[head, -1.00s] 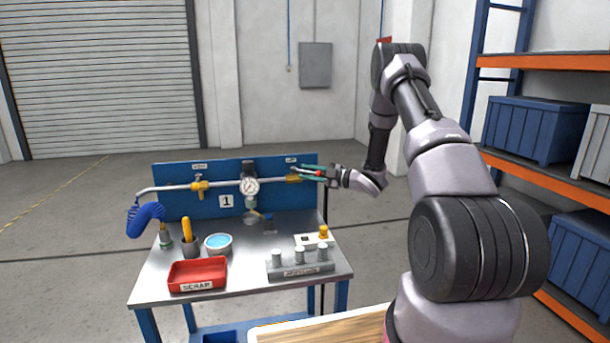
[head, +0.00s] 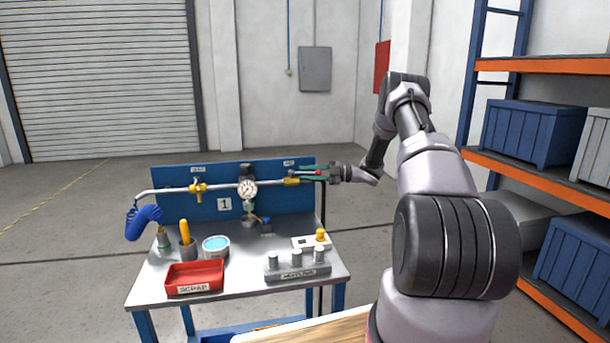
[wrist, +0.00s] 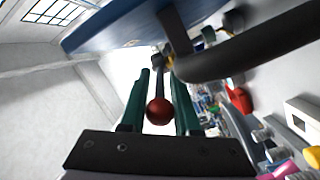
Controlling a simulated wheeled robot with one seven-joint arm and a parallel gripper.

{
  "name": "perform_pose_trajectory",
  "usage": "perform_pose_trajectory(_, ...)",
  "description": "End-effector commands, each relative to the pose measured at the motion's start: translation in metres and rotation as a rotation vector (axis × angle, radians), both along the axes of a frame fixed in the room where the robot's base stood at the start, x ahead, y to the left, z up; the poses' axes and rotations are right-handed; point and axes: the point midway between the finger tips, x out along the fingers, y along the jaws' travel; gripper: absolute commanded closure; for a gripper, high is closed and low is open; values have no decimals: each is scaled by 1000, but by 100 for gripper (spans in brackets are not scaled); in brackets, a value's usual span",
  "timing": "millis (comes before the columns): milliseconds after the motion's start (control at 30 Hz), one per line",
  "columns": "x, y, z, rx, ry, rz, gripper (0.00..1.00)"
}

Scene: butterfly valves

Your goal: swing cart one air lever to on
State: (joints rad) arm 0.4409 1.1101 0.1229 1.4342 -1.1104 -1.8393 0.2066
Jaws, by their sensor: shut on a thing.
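The right valve (head: 291,181) has a lever with a red ball knob (head: 319,173). My gripper (head: 312,172), with green fingers, is at that lever, reaching in from the right. In the wrist view the red knob (wrist: 159,111) sits between the two fingers (wrist: 160,95), and the dark lever runs away from it. My gripper is shut on the lever. The lever's exact angle is partly hidden by the fingers. The left valve (head: 198,188) stands free.
A pressure gauge (head: 247,188) sits mid-pipe. A blue coiled hose (head: 143,220) hangs at left. The cart top holds a red scrap tray (head: 195,276), a blue-filled bowl (head: 216,246) and a grey block with pegs (head: 297,271). Shelving (head: 545,165) stands at right.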

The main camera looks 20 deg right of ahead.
Motion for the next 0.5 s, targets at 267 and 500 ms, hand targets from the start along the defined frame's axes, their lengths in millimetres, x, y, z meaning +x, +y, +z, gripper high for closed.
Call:
perform_pose_trajectory(267,0,1,1,0,-1,-1,56)
perform_pose_trajectory(500,0,1,0,0,-1,1,56)
